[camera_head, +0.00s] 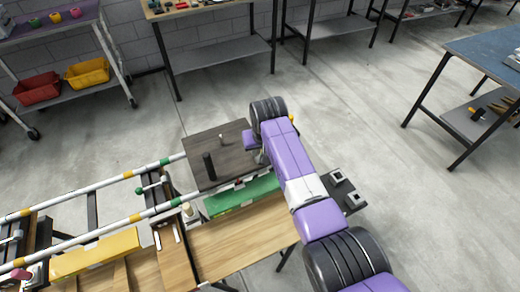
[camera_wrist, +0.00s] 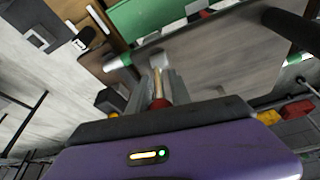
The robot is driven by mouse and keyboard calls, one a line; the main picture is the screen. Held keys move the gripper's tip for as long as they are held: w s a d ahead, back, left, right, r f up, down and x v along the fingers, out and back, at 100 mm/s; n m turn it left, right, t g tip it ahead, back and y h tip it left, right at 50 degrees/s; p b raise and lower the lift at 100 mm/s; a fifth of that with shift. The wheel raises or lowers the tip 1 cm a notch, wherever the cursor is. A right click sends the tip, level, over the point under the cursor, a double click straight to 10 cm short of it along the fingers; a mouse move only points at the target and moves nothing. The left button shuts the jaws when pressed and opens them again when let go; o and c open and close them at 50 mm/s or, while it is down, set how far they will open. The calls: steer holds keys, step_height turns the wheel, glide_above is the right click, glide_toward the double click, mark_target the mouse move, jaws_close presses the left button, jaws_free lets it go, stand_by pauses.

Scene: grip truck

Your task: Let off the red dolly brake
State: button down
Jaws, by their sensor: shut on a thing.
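The dolly's dark platform (camera_head: 228,146) sits on white rails in the head view, with a black post and a small pale knob on top. My gripper (camera_wrist: 156,88) is at the platform's right edge. In the wrist view its fingers are shut on a thin tan lever with a red part (camera_wrist: 158,103), which I take for the red brake. In the head view my arm hides the brake and the fingertips.
A green panel (camera_head: 240,195) with a black-and-white strip lies just in front of the platform. White rails (camera_head: 100,238) run to the left. A wooden bench top (camera_head: 240,238) is nearer. Open concrete floor lies right and behind; a blue-topped table (camera_head: 490,55) stands far right.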

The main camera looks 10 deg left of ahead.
steer(key=shift+s+d+f, duration=0.1)
steer(key=shift+s+f, duration=0.15)
steer(key=shift+f, duration=0.1)
steer(key=c, duration=1.2)
jaws_free()
steer(key=shift+o, duration=0.2)
steer(key=shift+w+r, duration=0.1)
steer(key=shift+r, duration=0.35)
steer(key=v, duration=0.7)
steer(key=shift+r, duration=0.1)
steer(key=shift+c, duration=0.2)
